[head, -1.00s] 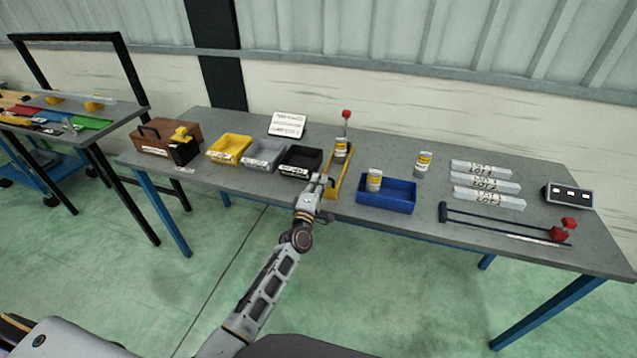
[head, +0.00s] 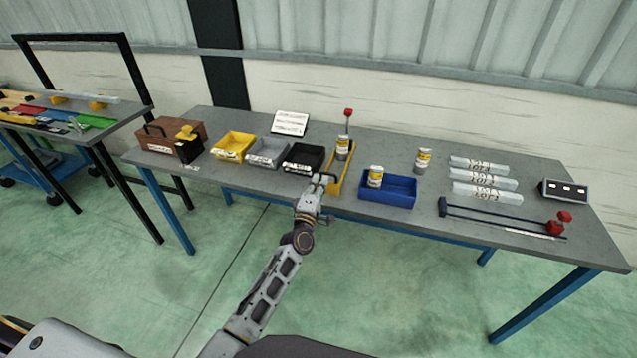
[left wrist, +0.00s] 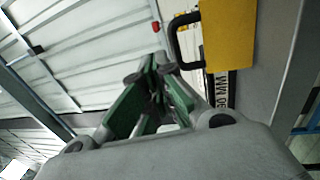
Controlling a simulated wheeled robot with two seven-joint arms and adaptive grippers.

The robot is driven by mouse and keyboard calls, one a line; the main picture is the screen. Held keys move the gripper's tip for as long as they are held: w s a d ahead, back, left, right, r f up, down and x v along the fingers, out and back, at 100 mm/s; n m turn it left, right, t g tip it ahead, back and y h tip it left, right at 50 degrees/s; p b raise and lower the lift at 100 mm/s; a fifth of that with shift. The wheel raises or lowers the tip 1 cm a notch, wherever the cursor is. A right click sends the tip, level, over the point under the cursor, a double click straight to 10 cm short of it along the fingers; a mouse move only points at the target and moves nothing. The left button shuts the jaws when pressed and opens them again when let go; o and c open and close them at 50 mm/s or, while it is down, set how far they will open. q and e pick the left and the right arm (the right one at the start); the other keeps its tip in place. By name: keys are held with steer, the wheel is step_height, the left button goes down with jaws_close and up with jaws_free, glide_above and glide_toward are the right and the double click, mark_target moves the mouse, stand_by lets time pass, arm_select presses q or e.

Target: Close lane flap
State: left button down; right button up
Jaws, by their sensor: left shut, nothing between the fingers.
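A narrow yellow lane (head: 338,184) runs from front to back on the grey workbench, with a yellow-labelled can (head: 342,148) in its rear part. My left gripper (head: 325,179) is at the lane's front end, on its left side, with its fingers shut and empty. In the left wrist view the shut fingertips (left wrist: 151,70) are beside a yellow panel (left wrist: 229,38) with a black handle (left wrist: 181,42), apart from the handle in the picture. I cannot tell whether this panel is the flap or how far it stands open. My right gripper is not in view.
Black (head: 303,158), grey (head: 267,152) and yellow (head: 233,147) bins stand left of the lane. A blue bin (head: 388,191) with a can stands to its right. A red-knobbed lever (head: 348,113) rises behind the lane. Free bench surface lies behind the blue bin.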

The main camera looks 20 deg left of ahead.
arm_select(q)
steer(key=s+r, duration=0.2)
steer(key=s, duration=0.8)
steer(key=shift+s+a, duration=0.15)
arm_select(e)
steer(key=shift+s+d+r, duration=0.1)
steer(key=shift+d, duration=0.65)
arm_select(q)
steer(key=shift+r, duration=0.1)
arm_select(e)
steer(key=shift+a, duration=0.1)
